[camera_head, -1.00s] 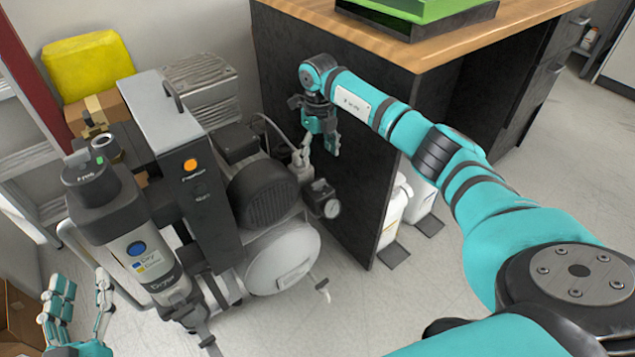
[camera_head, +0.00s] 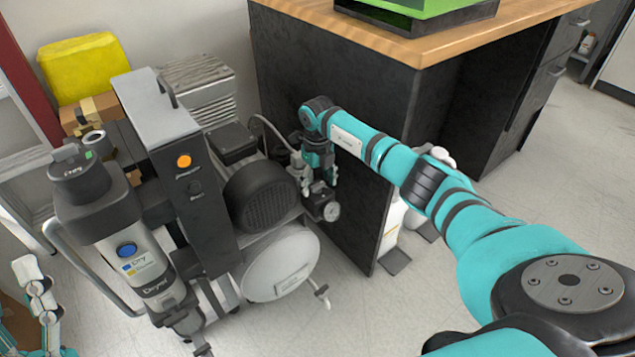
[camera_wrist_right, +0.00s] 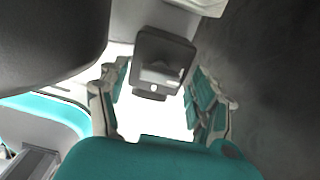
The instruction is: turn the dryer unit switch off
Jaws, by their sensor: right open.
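The dryer unit (camera_head: 133,255) is an upright silver and black cylinder at the left of the compressor, with a round blue button and "Dryer" lettering on its front. A dark control column (camera_head: 190,205) with a lit orange lamp (camera_head: 184,161) stands beside it. My right gripper (camera_head: 319,190) is open just above a small dark box with a round gauge (camera_head: 328,208). In the right wrist view, a grey box with a recessed switch-like part (camera_wrist_right: 163,68) shows between the open fingers (camera_wrist_right: 160,103); contact is unclear. My left gripper (camera_head: 38,300) is partly in view at lower left.
The compressor's black motor (camera_head: 262,195) and white tank (camera_head: 283,265) lie left of my right gripper. A wooden-topped dark desk (camera_head: 330,85) stands close behind it. A yellow container (camera_head: 85,65) is at the back left. Floor in front is clear.

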